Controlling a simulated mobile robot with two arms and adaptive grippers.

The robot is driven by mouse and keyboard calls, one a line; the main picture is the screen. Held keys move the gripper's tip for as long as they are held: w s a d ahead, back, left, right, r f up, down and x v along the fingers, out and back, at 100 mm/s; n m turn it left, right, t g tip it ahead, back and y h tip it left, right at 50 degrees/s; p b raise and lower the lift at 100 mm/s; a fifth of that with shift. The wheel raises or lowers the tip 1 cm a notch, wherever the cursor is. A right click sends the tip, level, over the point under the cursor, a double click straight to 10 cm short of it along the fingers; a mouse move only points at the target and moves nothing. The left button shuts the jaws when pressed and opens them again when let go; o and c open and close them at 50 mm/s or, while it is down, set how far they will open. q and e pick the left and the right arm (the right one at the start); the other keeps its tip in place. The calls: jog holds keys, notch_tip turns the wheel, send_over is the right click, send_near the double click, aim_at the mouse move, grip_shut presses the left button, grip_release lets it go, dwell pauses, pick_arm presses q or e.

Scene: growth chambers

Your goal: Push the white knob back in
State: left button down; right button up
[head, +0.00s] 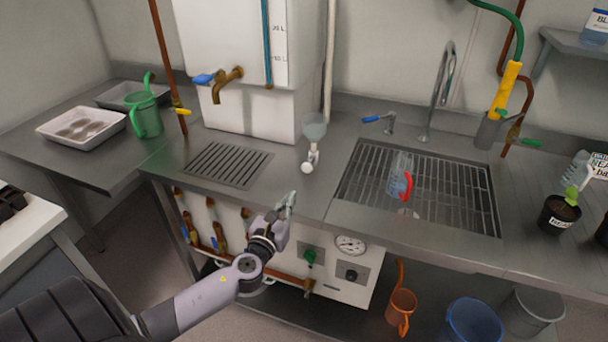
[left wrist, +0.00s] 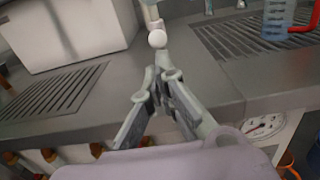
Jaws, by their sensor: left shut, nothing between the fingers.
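The white knob (head: 307,167) is at the foot of a clear funnel-topped piece (head: 313,130) on the counter, between the drain grille and the sink. It faces the front of the counter. In the left wrist view the white knob (left wrist: 157,39) shows just beyond my fingertips. My left gripper (head: 289,198) is shut and empty, near the counter's front edge, in front of and below the knob. In the left wrist view my left gripper (left wrist: 157,75) points toward the knob, and a gap seems to separate them. My right gripper is not in view.
A white tank (head: 240,50) with a brass tap stands behind the drain grille (head: 228,164). The sink grid (head: 455,190) holds a clear jug (head: 398,175) with a red handle. A gauge panel (head: 345,270) is below the counter edge. Bare counter surrounds the knob.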

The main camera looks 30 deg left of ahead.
aim_at(307, 170)
pick_arm(q)
jog(key=x, duration=1.1)
jog(key=shift+w, duration=0.3)
